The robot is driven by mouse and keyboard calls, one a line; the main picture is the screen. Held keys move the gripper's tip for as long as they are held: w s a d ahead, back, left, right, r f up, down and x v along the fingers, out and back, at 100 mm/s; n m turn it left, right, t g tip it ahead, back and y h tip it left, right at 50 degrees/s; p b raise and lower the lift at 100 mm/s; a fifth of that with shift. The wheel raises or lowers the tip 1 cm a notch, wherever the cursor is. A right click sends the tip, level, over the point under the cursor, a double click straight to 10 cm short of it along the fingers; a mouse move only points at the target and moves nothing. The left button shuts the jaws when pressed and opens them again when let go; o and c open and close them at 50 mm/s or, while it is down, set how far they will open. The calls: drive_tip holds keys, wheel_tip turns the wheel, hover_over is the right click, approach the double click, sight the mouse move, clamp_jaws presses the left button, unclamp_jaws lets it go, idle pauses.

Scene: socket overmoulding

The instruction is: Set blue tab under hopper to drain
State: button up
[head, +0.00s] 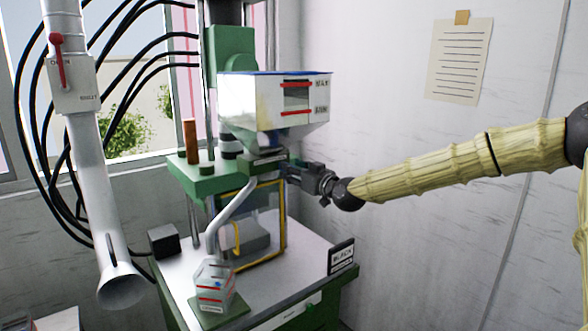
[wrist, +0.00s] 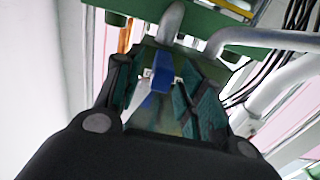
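The hopper (head: 265,100) is a white box with a sloped bottom, mounted on the green machine. My gripper (head: 302,174) is just below and right of it, level with the machine's upper plate. In the wrist view my gripper (wrist: 162,80) has its teal-padded fingers apart, with the blue tab (wrist: 162,72) between their tips. A narrow gap shows on the tab's left; contact on its right is unclear. The tab is not discernible in the head view. A bent grey drain tube (head: 234,212) runs down from below the hopper to a clear container (head: 213,282).
The container stands on a green pad (head: 225,318) at the bench's front. A dark sign reading BLACK (head: 342,257) stands at the bench's right edge. A yellow-framed guard (head: 283,220) is below the hopper. A large grey pipe (head: 95,170) and black hoses are left.

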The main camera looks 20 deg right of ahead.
drive_tip(key=shift+w+a, duration=0.1)
drive_tip(key=shift+w, duration=0.1)
drive_tip(key=shift+c, duration=0.3)
clamp_jaws()
drive_tip(key=s+a+b, duration=0.2)
drive_tip(key=a, duration=0.5)
drive_tip(key=shift+s+a, duration=0.4)
drive_tip(key=shift+o, duration=0.3)
unclamp_jaws()
drive_tip(key=shift+a, duration=0.2)
drive_tip(key=shift+s+d, duration=0.15)
drive_tip(key=shift+d, duration=0.1)
drive_tip(key=v, duration=1.1)
drive_tip(key=shift+s, duration=0.4)
